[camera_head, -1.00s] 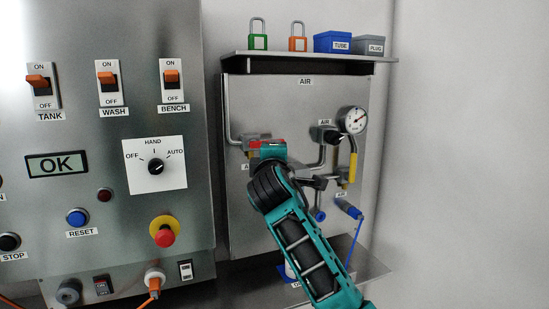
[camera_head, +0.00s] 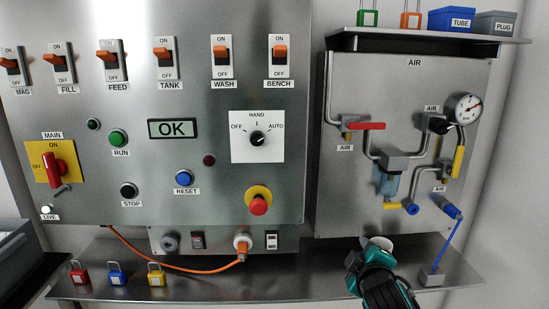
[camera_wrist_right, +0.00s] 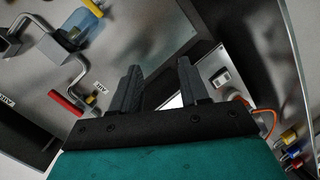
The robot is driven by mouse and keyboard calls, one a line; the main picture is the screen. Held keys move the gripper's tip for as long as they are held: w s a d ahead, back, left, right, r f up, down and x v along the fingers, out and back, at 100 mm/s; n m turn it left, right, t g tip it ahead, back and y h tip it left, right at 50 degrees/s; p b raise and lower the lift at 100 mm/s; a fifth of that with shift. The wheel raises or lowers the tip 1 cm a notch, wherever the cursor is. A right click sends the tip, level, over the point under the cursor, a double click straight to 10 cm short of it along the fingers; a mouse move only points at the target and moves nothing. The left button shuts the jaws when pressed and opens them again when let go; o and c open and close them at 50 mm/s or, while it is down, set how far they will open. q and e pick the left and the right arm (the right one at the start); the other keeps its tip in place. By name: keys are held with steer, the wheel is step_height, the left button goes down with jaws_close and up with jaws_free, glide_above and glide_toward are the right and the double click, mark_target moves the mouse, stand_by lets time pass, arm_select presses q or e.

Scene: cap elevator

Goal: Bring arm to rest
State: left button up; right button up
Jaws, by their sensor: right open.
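My right gripper (camera_head: 366,246) is low at the bottom right of the head view, in front of the shelf below the air panel. Its teal and black arm (camera_head: 385,285) comes in from the bottom edge. In the right wrist view the two dark fingers (camera_wrist_right: 160,88) stand apart with nothing between them. The gripper is clear of the air panel (camera_head: 340,210) and its red-handled valve (camera_head: 366,126), which also shows in the wrist view (camera_wrist_right: 66,103). My left gripper is not in view.
The control panel (camera_head: 200,110) with several orange switches fills the left and middle. A steel shelf (camera_head: 300,285) runs below, with red, blue and yellow padlocks (camera_head: 116,274) at its left. An orange cable (camera_head: 180,268) and a blue hose (camera_head: 443,245) hang near the shelf.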

steer(key=s+a+f+m+g+y, duration=0.1)
steer(key=s+f+m, duration=0.3)
steer(key=s+f, duration=0.6)
steer(key=s+f+m+g+y, duration=0.2)
steer(key=s+f+m, duration=0.2)
steer(key=s+f, duration=0.6)
steer(key=s, duration=0.8)
steer(key=shift+s+a+f+m+g+y, duration=0.2)
steer(key=shift+a+f+m+g+y, duration=0.1)
steer(key=shift+a+f+m+g, duration=0.1)
